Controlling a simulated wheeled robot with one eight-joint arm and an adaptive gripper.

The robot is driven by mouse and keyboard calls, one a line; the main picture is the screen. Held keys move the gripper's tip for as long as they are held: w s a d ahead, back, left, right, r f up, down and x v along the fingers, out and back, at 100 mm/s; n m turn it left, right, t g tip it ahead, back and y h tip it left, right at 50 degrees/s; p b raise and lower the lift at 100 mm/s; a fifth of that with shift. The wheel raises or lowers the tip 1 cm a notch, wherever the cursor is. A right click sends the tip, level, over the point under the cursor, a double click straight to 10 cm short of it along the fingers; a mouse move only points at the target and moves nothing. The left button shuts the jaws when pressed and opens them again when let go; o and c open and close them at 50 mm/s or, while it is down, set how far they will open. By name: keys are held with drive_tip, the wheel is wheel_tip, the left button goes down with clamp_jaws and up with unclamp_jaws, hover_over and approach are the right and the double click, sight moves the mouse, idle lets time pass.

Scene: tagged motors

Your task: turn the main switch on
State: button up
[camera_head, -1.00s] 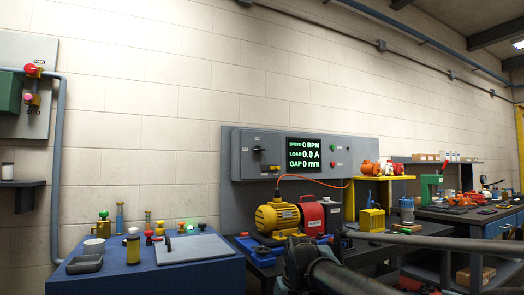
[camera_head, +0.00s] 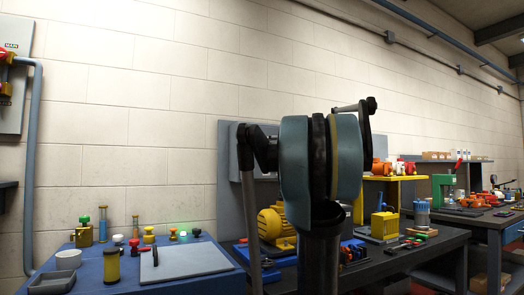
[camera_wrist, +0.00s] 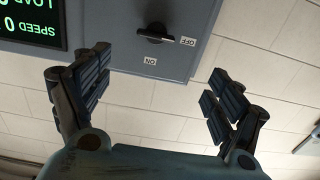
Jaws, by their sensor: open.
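In the wrist view a black rotary switch (camera_wrist: 155,34) with a bar handle sits on a grey cabinet (camera_wrist: 110,44), labelled OFF and ON. Its handle lies toward the OFF label. My gripper (camera_wrist: 158,98) is open and empty, its two fingers spread below the switch in the picture and apart from it. In the head view my raised arm hides this switch and most of the cabinet. A red and yellow switch (camera_head: 5,60) under a MAIN label (camera_head: 11,46) is cut off at the left edge; its setting cannot be told.
A display (camera_wrist: 32,22) is beside the switch. A blue bench (camera_head: 150,283) with small knobs, pots and a grey plate (camera_head: 188,258) stands at lower left. A yellow motor (camera_head: 276,224) and a yellow stand (camera_head: 392,180) are on the dark bench.

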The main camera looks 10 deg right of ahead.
sight(260, 146)
drive_tip(key=x, duration=1.7)
drive_tip(key=shift+w+d, duration=0.25)
drive_tip(key=shift+d, duration=0.1)
drive_tip(key=shift+r, duration=0.15)
drive_tip(key=c, duration=1)
